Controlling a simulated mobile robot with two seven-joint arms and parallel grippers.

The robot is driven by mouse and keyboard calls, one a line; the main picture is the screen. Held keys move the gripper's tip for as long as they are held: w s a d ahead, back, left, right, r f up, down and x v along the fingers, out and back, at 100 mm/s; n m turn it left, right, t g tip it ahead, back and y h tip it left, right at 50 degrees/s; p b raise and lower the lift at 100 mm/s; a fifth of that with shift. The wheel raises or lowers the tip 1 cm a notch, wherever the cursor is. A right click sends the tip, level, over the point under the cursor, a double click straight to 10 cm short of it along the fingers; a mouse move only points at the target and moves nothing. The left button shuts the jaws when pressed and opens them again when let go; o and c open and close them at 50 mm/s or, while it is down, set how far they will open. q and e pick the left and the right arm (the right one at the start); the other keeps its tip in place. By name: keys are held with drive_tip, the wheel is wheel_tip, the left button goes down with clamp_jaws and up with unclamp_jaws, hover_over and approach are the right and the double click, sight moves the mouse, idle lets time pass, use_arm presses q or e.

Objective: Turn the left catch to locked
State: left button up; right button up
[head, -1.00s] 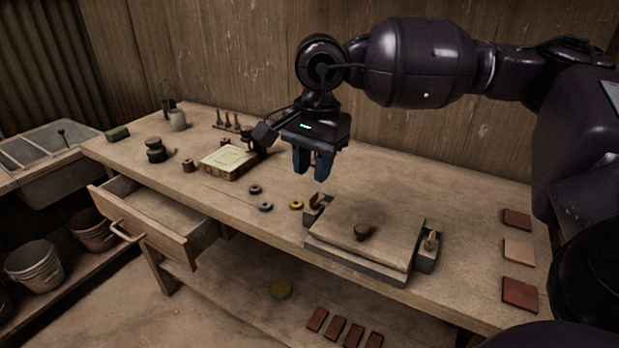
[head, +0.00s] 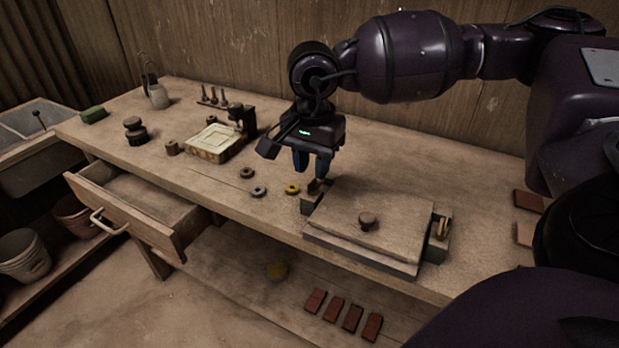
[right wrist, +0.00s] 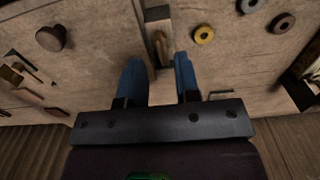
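The tile press (head: 350,222) lies on the bench with its flat lid down and a round knob (head: 368,221) on top. The left catch (head: 317,187) is a small brass lever on a block at the press's left side. The right catch (head: 441,229) stands upright at the other side. My right gripper (head: 311,171) points down just above the left catch, open. In the right wrist view its blue fingers (right wrist: 159,62) stand apart, with the brass left catch (right wrist: 160,44) lined up between them, slightly beyond the tips. Contact is not visible. My left gripper is not in view.
A yellow ring (head: 292,189) and a grey ring (head: 259,191) lie just left of the catch. A pale tray (head: 215,153) with a dark stand is further back. The drawer (head: 125,222) is open at the left front. Red tiles (head: 529,201) lie at the right.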

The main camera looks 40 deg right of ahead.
drive_tip(key=shift+f, duration=1.7)
drive_tip(key=shift+c, duration=0.3)
clamp_jaws()
